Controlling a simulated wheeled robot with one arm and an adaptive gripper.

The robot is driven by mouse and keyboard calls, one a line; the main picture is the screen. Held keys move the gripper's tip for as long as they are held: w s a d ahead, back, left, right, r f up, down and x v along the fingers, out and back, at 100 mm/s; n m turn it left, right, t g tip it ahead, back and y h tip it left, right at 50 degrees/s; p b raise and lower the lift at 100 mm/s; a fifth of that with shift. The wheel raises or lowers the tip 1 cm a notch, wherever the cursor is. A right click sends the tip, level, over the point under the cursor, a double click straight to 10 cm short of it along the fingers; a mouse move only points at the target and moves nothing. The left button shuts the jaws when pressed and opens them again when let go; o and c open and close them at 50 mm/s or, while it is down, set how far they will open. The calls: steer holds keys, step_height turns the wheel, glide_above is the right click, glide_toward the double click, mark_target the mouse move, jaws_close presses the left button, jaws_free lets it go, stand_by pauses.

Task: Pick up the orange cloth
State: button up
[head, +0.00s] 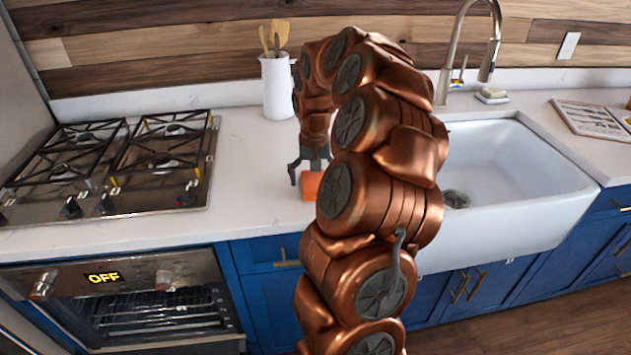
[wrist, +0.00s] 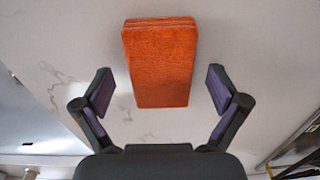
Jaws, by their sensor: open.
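The orange cloth (head: 311,186) lies on the white countertop between the stove and the sink. In the wrist view it is a folded rectangular block (wrist: 160,62). My gripper (head: 306,178) is above the counter at the cloth. In the wrist view my open gripper (wrist: 160,92) has one finger on each side of the cloth, with gaps between the fingers and its sides. Nothing is held. In the head view my arm hides part of the cloth and the right finger.
A gas cooktop (head: 120,165) is to the left, above an oven (head: 150,297). A white utensil jug (head: 276,88) stands behind the cloth. A white sink (head: 525,165) with a tall faucet (head: 455,45) is to the right. The countertop (head: 250,165) left of the cloth is clear.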

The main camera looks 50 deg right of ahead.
steer(key=shift+f, duration=0.4)
steer(key=shift+c, duration=0.4)
steer(key=c, duration=1.1)
steer(key=shift+o, duration=0.2)
steer(key=shift+r, duration=0.15)
steer(key=shift+r+b, duration=0.7)
steer(key=shift+r, duration=1)
steer(key=s+a+b, duration=0.1)
steer(key=s+a, duration=0.1)
steer(key=a, duration=0.5)
steer(key=s+a+r+b, duration=0.1)
steer(key=s+a+b, duration=0.1)
steer(key=a, duration=0.6)
steer(key=shift+s+r, duration=0.25)
steer(key=shift+s, duration=0.5)
